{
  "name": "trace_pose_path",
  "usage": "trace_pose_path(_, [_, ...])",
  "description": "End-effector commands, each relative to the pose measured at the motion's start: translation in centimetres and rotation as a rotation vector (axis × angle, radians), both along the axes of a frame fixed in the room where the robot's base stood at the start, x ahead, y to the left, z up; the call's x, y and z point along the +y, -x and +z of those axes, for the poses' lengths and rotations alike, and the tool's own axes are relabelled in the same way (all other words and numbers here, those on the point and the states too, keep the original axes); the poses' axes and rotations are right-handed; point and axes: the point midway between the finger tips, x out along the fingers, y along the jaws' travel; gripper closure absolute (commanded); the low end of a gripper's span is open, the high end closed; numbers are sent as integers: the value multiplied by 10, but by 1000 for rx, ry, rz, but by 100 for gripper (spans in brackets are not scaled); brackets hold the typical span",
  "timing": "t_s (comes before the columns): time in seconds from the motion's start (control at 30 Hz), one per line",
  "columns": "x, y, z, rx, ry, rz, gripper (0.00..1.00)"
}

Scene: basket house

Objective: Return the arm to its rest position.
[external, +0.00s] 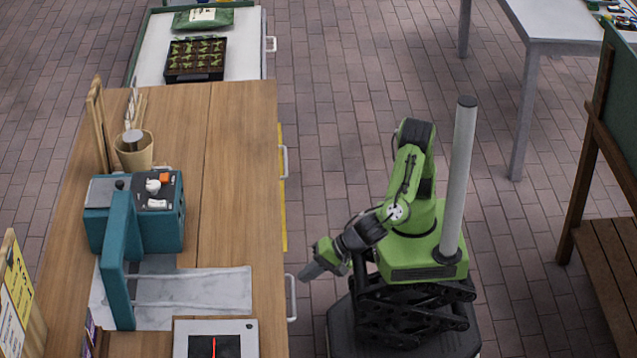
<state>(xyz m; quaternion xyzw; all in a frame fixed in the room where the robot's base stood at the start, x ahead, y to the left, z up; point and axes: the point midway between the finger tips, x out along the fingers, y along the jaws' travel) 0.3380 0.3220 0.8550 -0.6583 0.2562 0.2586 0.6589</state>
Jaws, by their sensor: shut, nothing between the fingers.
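My green and black arm (410,180) rises from the green base block and bends down toward the wooden counter. My gripper (312,271) is at the low end of the arm, just off the counter's right edge and near a drawer handle (291,297). It is shut, and nothing shows in it. The fingertips are small in this view. A gap to the handle is hard to judge.
The wooden counter (235,150) stands to my left, holding a teal machine (137,225), a utensil cup (134,152) and a marble slab (225,290). Behind it is a seedling tray (195,60). A wooden bench (612,240) and white table (575,25) are at right. Brick floor (340,120) between is clear.

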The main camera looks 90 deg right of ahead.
Motion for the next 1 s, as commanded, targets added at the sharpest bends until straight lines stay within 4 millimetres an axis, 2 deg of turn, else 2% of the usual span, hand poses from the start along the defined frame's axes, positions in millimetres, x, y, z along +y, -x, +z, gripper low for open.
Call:
trace_pose_path(0.1, [0, 15, 13, 1, 0, 1, 100])
trace_pose_path(0.2, [0, 20, 17, 2, 1, 1, 100])
trace_pose_path(0.43, [-1, 20, 17, 4, 4, 1, 100])
trace_pose_path(0.5, [-13, 14, 22, 24, 27, 7, 100])
trace_pose_path(0.57, [-38, 5, 30, 64, 74, 29, 100])
trace_pose_path(0.67, [-102, -6, 51, 167, 193, 130, 100])
trace_pose_path(0.73, [-150, -3, 65, 236, 279, 245, 100])
trace_pose_path(0.8, [-194, 9, 78, 283, 360, 382, 100])
trace_pose_path(0.9, [-246, 37, 93, 311, 477, 591, 100])
trace_pose_path(1.0, [-280, 68, 101, 309, 589, 776, 100])
